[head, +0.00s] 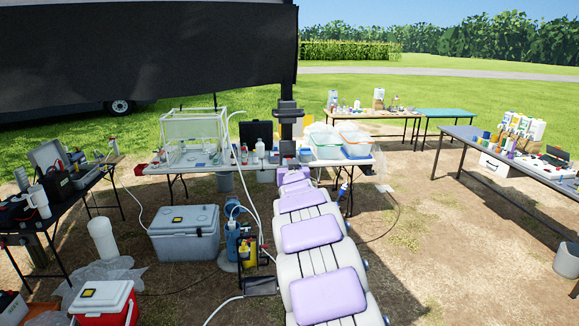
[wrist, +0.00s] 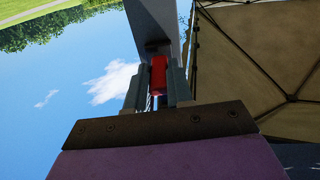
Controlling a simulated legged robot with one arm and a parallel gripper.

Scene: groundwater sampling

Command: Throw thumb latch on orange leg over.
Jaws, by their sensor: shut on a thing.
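My gripper (wrist: 157,88) is shut on a small red piece (wrist: 158,72), seen between its two grey fingers in the wrist view. This may be the thumb latch, but its shape is partly hidden by the fingers. A grey beam (wrist: 150,18) rises just beyond it. I see no clearly orange leg in either view. In the head view my arm reaches forward to the far table, and the gripper end (head: 289,112) is at the dark upright post (head: 290,75). The fingertips and the latch are too small to make out there.
A work table (head: 215,167) with a clear box (head: 194,137) and bottles (head: 260,148) stands around the gripper end. A grey cooler (head: 184,234) and a blue cylinder (head: 232,208) stand left of my arm. Tables line both sides. Open dirt lies right of my arm.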

